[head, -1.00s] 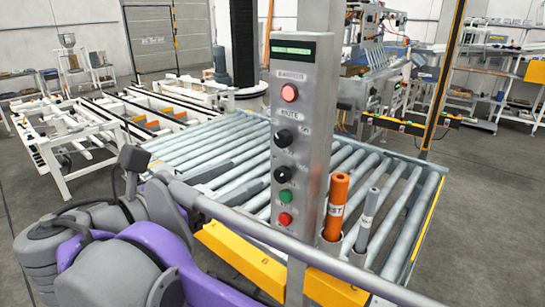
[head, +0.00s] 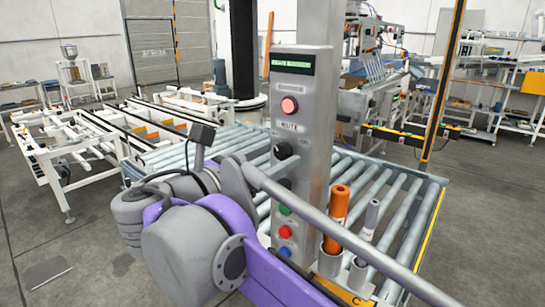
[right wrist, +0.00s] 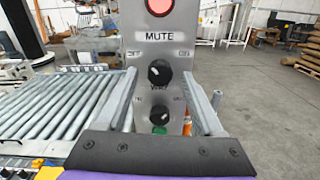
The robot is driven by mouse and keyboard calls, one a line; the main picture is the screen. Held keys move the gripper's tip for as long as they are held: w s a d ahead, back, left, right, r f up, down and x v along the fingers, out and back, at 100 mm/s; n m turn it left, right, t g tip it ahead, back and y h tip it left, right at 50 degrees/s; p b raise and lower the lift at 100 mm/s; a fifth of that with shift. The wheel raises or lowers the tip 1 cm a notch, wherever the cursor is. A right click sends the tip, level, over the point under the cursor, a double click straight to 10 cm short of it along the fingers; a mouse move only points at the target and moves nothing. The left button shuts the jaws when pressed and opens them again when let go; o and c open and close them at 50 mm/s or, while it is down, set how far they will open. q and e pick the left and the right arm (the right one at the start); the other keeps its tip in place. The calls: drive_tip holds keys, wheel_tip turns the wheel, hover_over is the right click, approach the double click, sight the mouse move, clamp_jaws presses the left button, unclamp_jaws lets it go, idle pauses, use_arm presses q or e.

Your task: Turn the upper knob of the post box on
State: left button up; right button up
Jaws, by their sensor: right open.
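The post box (head: 303,105) is a grey metal column with a lit display, buttons and two black knobs. The upper knob (head: 282,150) sits below the MUTE label; in the right wrist view the upper knob (right wrist: 160,73) has its white mark pointing up and left, toward the left label. The lower knob (right wrist: 160,114) is below it and partly hidden in the head view. My right gripper (right wrist: 160,76) is open, one finger on each side of the upper knob in the picture, not closed on it. Whether the fingertips reach its depth is unclear. My left gripper is not visible.
A red button (head: 289,105) is above the knobs. Green (head: 284,210), red (head: 285,232) and blue (head: 285,252) buttons are below. A roller conveyor (head: 372,180) lies behind the post. Orange (head: 338,206) and grey (head: 370,218) tubes stand in holders beside it.

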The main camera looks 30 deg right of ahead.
clamp_jaws()
idle(0.3)
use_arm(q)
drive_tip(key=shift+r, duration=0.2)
use_arm(e)
drive_tip(key=shift+r+m+p, duration=0.15)
drive_tip(key=shift+m+p, duration=0.7)
drive_tip(key=shift+m, duration=0.05)
drive_tip(key=m+p, duration=0.8)
drive_tip(key=m, duration=0.3)
drive_tip(key=shift+w+r, duration=0.1)
drive_tip(key=shift+r, duration=0.05)
use_arm(q)
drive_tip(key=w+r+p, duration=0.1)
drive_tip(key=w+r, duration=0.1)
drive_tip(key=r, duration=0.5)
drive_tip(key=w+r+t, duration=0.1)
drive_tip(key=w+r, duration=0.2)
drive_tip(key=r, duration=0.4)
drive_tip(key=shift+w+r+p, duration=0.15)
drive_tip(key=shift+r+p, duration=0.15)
drive_tip(key=shift+p, duration=0.1)
use_arm(e)
drive_tip(key=shift+m, duration=1.5)
